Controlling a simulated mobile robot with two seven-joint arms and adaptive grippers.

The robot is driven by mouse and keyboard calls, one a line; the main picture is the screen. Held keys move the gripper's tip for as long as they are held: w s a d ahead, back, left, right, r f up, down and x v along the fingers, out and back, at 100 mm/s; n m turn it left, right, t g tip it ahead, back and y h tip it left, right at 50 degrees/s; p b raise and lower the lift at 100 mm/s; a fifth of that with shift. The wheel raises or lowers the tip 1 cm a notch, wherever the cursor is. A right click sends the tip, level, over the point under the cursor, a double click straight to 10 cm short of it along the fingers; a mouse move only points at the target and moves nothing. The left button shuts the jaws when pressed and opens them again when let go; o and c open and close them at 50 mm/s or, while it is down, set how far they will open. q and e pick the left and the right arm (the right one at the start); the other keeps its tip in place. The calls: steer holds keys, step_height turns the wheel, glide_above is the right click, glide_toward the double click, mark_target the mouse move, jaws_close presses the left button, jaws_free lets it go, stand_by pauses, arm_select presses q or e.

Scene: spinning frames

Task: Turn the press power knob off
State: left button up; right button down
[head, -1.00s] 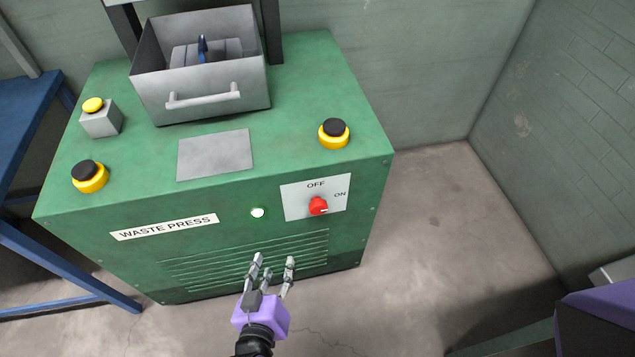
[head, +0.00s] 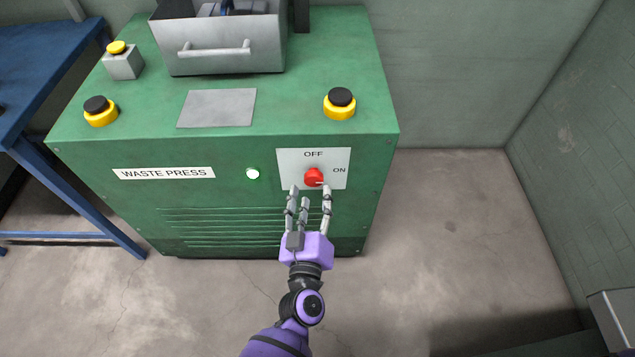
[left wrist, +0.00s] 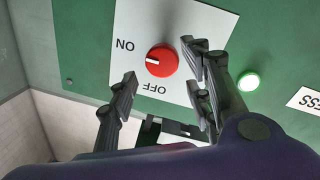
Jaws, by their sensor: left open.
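The red power knob (head: 314,177) sits on a white plate (head: 338,157) marked OFF at the top and ON at the right, on the front of the green waste press (head: 345,220). In the left wrist view the knob (left wrist: 162,61) is large, and its white mark points to the ON side. My left gripper (head: 309,194) is open and empty. Its fingers point at the knob from just below in the head view and spread to either side of it in the wrist view. I cannot tell whether they touch it. My right gripper is not in view.
A white lamp (head: 253,174) glows left of the plate. Yellow-black buttons (head: 340,104) and a grey drawer box (head: 230,45) are on top of the press. A blue table (head: 45,60) stands at left. The floor right of the press is clear.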

mark_target(316, 182)
arm_select(q)
steer(key=w, duration=0.5)
steer(key=shift+d, duration=0.35)
steer(key=c, duration=1.1)
steer(key=shift+o, duration=0.2)
